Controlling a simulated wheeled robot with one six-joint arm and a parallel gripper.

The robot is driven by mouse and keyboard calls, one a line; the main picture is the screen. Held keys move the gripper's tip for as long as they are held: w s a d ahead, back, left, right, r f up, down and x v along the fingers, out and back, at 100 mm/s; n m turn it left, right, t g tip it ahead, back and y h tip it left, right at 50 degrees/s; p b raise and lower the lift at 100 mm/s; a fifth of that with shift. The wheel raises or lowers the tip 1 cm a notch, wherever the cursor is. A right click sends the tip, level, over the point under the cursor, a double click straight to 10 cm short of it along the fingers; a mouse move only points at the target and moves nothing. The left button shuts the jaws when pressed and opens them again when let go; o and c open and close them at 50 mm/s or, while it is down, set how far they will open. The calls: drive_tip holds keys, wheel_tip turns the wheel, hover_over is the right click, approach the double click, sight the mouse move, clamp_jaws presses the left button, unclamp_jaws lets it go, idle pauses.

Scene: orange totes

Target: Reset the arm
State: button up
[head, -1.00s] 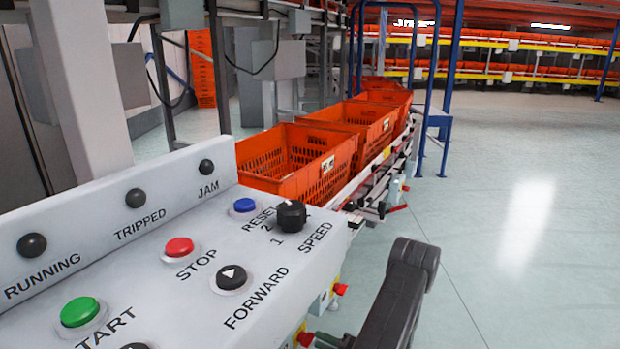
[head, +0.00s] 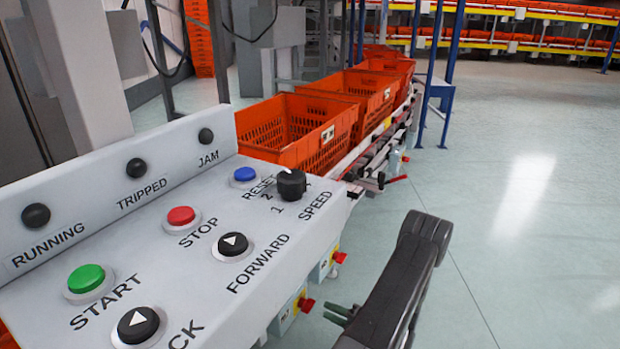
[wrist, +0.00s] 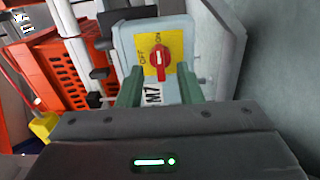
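My gripper (wrist: 158,84) shows in the wrist view with its two green fingers apart and nothing between them. Ahead of the fingertips is a red rotary switch (wrist: 161,62) on a yellow plate (wrist: 150,54) marked ON and OFF. The switch handle stands about upright in this view, its upper end toward ON. I cannot tell whether the fingers touch it. In the head view, part of my gripper (head: 340,314) shows low, right of the console, near a red switch knob (head: 305,304) on a box on the console's side.
The grey control console (head: 190,250) has labelled buttons, including a blue RESET button (head: 243,175), and a black SPEED knob (head: 291,184). A second red knob (head: 339,257) sits farther along. Orange totes (head: 300,135) line the conveyor behind. The floor at right is clear.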

sight(314, 303)
drive_tip(key=b+x, duration=0.1)
drive_tip(key=x, duration=0.5)
drive_tip(key=n, duration=0.3)
drive_tip(key=shift+d+r+n, duration=0.1)
drive_tip(key=shift+r+n, duration=0.2)
drive_tip(key=shift+s+r+n, duration=0.1)
drive_tip(key=shift+n, duration=0.85)
drive_tip(key=shift+s+r+n, duration=0.1)
drive_tip(key=shift+n, duration=0.85)
